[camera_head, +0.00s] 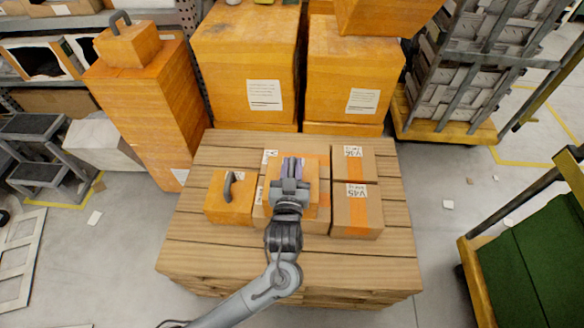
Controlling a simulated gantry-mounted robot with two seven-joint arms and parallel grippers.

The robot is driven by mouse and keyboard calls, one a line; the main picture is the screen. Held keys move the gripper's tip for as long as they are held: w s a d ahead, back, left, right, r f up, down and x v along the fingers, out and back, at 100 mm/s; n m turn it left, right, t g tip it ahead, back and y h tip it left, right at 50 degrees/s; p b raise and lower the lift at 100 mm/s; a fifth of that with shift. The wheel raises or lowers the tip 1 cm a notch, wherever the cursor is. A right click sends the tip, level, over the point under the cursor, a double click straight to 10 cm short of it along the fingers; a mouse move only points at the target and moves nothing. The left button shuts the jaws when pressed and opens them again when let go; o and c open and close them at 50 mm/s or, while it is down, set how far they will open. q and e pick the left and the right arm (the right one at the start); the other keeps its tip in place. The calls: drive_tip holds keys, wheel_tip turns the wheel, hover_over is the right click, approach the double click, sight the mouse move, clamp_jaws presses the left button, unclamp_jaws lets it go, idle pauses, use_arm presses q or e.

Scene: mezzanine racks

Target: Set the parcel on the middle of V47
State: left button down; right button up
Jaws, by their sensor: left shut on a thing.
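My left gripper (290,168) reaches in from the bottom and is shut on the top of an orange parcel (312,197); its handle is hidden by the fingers. The parcel is over the middle cardboard boxes on the wooden pallet stack (290,262); I cannot tell whether it touches them. Two cardboard boxes with white labels stand to its right, a back one (353,162) and a front one (357,215). Labels behind the parcel are partly covered. My right gripper is not in view.
An orange box with a dark handle (230,198) stands left of the held parcel. Large orange boxes (247,65) rise behind the pallet. A loaded cart (485,60) is at the back right, a green-topped cart (540,255) at the right. The pallet's front strip is clear.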

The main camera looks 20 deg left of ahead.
use_arm(q)
drive_tip(key=c, duration=1.4)
unclamp_jaws()
drive_tip(key=shift+f, duration=0.15)
drive_tip(key=o, duration=0.5)
